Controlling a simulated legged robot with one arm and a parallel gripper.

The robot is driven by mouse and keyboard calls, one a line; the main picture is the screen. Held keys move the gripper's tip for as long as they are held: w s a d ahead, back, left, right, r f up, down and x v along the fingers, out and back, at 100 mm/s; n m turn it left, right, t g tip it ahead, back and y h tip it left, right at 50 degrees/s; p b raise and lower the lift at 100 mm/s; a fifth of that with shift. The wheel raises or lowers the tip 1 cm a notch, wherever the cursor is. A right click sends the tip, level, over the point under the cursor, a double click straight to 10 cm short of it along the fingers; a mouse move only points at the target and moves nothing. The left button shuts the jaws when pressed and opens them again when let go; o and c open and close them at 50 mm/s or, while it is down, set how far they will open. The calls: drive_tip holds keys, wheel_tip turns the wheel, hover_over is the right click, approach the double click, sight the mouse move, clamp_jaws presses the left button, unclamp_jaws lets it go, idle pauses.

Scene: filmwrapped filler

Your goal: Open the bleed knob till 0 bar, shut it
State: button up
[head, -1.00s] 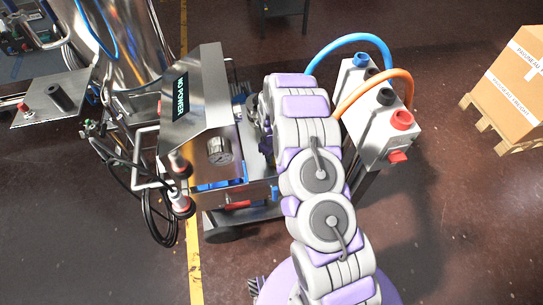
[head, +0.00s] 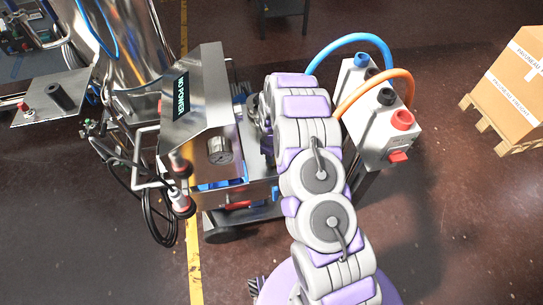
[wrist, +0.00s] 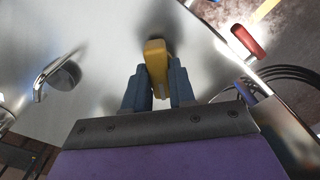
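In the wrist view a yellow knob (wrist: 155,58), elongated like a lever, stands out from a brushed steel panel (wrist: 85,25). No label on it can be read. My gripper (wrist: 158,82) has its two blue-grey fingers on either side of the knob, close against its flanks, and looks shut on it. The machine's display (head: 181,97) reads "NO POWER". My arm hides my gripper and the yellow knob in the head view.
A grey box (head: 372,130) with blue and orange hoses and a red knob stands right of my arm. A red handle (wrist: 243,38) and a metal lever (wrist: 55,75) flank the yellow knob. A carton on a pallet (head: 515,85) is far right, with clear floor before it.

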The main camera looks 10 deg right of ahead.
drive_tip(key=o, duration=0.4)
drive_tip(key=shift+s+d, duration=0.1)
drive_tip(key=shift+s, duration=0.05)
drive_tip(key=shift+o, duration=0.2)
drive_tip(key=shift+r, duration=0.15)
wheel_tip(320, 180, up, 17)
drive_tip(key=p, duration=0.3)
